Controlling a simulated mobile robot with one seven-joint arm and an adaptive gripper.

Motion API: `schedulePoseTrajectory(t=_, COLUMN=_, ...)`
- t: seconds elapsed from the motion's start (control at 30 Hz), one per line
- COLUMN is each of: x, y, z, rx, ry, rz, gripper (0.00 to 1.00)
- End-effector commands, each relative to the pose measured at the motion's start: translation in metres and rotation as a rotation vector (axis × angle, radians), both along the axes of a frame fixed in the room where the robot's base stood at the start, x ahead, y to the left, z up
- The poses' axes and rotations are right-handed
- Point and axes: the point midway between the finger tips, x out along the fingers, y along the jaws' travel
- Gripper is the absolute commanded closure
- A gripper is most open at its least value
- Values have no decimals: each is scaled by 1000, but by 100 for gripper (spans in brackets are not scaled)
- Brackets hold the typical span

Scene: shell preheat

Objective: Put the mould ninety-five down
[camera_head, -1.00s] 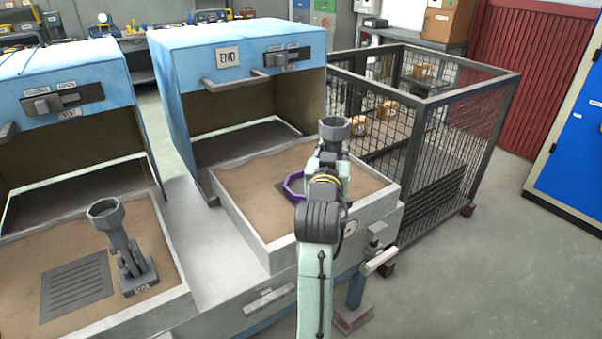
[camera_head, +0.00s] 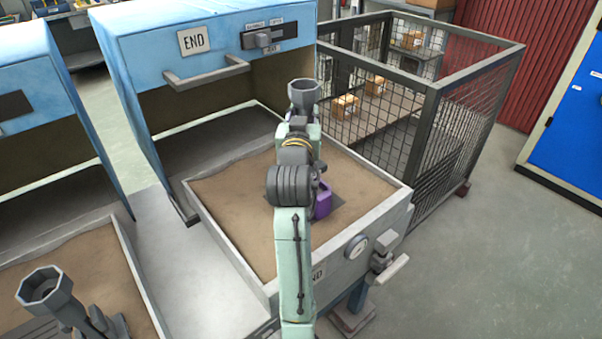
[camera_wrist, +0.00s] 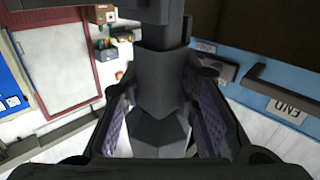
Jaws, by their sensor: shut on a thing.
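A grey mould (camera_head: 304,94) with an octagonal cup on top is in my gripper (camera_head: 300,128), upright above the right-hand sand tray (camera_head: 235,205). No number shows on it. In the wrist view its dark stem (camera_wrist: 161,80) stands between the purple-padded fingers of my gripper (camera_wrist: 160,100), which are shut on it. Its base is hidden behind my arm in the head view, so I cannot tell whether it touches anything. A purple piece (camera_head: 322,199) shows beside my arm over the plate, partly hidden.
A second grey mould (camera_head: 48,290) stands in the left sand tray (camera_head: 140,285). A blue hood marked END (camera_head: 140,50) rises behind the right tray. A mesh cage (camera_head: 430,130) stands close on the right. The sand left of my arm is bare.

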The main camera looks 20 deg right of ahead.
Motion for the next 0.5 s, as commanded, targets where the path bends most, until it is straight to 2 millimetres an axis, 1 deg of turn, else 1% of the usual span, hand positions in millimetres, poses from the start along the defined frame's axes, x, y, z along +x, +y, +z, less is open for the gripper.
schedulePoseTrajectory(t=0.03, x=0, y=0, z=-12, rx=-1, ry=-2, rz=-1, gripper=100)
schedulePoseTrajectory(t=0.23, x=-1, y=0, z=-48, rx=-1, ry=-3, rz=-1, gripper=100)
schedulePoseTrajectory(t=0.3, x=-1, y=0, z=-56, rx=-1, ry=-3, rz=-1, gripper=100)
schedulePoseTrajectory(t=0.43, x=0, y=0, z=-62, rx=0, ry=-3, rz=0, gripper=100)
schedulePoseTrajectory(t=0.5, x=0, y=0, z=-69, rx=0, ry=-2, rz=0, gripper=100)
